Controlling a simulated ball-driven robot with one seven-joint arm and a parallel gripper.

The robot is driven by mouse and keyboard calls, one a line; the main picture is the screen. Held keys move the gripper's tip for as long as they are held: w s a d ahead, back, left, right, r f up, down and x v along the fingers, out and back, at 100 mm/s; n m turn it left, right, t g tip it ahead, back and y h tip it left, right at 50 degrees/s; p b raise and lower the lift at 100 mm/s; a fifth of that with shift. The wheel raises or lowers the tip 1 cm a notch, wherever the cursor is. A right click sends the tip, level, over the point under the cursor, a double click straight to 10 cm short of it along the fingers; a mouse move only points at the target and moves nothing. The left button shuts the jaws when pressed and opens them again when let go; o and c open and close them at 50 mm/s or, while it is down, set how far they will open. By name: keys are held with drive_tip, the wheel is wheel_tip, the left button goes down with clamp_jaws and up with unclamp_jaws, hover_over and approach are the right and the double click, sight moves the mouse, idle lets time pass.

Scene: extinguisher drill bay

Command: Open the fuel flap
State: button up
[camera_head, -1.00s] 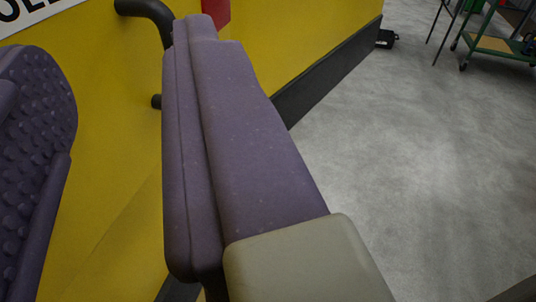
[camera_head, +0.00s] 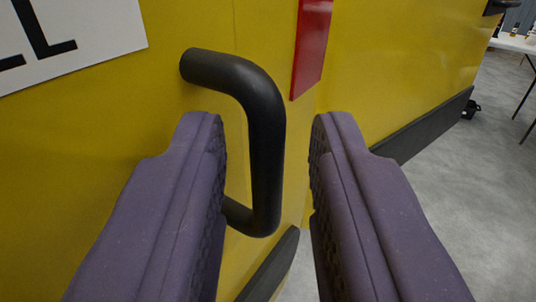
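A black bent-bar handle (camera_head: 266,150) stands out from a yellow panel (camera_head: 90,130), which appears to be the flap's face. My gripper (camera_head: 268,135) is open, with its two purple padded fingers on either side of the handle. The handle's upright part lies between the fingertips in the picture. I see a gap on both sides and cannot tell how deep the handle sits between them. The lower end of the handle is partly hidden by the left finger. The flap's edges and hinge cannot be made out clearly.
A white sign with black letters (camera_head: 80,40) is at the upper left. A red strip (camera_head: 312,45) is on the yellow wall above right. A dark skirting (camera_head: 425,130) runs along the wall's foot. Grey floor (camera_head: 450,195) is open at right, with a table (camera_head: 515,43) beyond.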

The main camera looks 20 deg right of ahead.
clamp_jaws()
